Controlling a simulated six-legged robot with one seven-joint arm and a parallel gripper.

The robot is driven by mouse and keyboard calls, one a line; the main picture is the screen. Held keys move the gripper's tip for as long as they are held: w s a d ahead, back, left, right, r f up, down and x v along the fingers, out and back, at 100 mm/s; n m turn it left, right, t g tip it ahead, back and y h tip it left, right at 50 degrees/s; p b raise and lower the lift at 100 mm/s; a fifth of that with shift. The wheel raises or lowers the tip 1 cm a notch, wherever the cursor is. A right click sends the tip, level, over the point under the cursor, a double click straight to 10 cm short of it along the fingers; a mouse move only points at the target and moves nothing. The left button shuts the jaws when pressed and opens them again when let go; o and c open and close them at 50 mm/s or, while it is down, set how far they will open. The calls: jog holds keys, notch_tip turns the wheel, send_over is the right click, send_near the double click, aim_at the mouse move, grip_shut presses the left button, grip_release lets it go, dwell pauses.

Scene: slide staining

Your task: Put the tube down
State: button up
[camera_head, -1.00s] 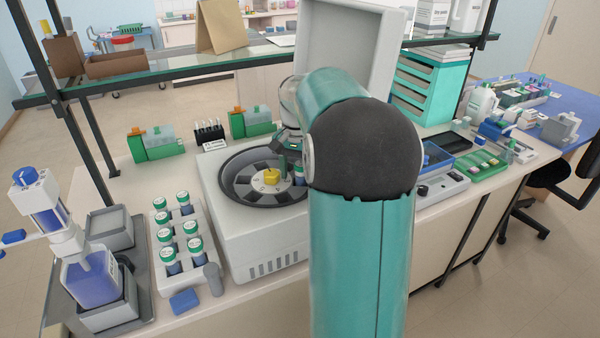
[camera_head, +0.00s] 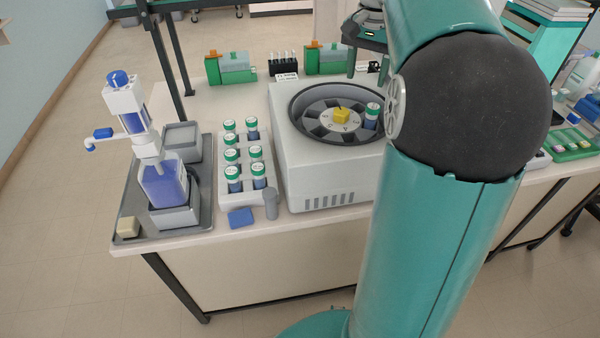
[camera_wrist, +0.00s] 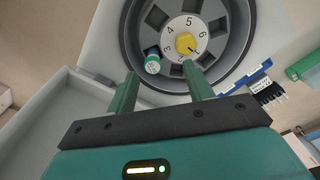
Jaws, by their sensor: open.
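A tube (camera_head: 371,116) with a green-and-white cap and dark blue body stands in the right part of the centrifuge rotor (camera_head: 330,128). In the wrist view the tube (camera_wrist: 153,61) sits in a rotor slot left of the yellow hub (camera_wrist: 186,43), tilted outward. My gripper (camera_wrist: 160,82) is open and empty, with its two green fingers apart. The tube lies ahead of the left fingertip, and I see no contact. In the head view my gripper (camera_head: 365,45) is above and behind the centrifuge, partly hidden by my arm.
A white rack (camera_head: 262,194) with several green-capped tubes stands left of the centrifuge (camera_head: 330,185). A bottle with a dispenser (camera_head: 163,185) stands on a grey tray at the far left. Green holders (camera_head: 230,68) and a black rack (camera_head: 284,68) stand behind.

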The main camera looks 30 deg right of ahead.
jog(key=s+a+f+n+t, duration=0.2)
jog(key=s+a+n, duration=0.25)
jog(key=a, duration=0.65)
jog(key=s+a+f+n+t, duration=0.1)
jog(key=s+a+n, duration=0.2)
jog(key=s+a, duration=0.5)
jog(key=s+a+f+n+t, duration=0.2)
jog(key=s+a+f+n, duration=0.1)
jog(key=a+f, duration=0.3)
jog(key=shift+s+a+n, duration=0.35)
jog(key=shift+s+a, duration=0.15)
jog(key=shift+a, duration=0.6)
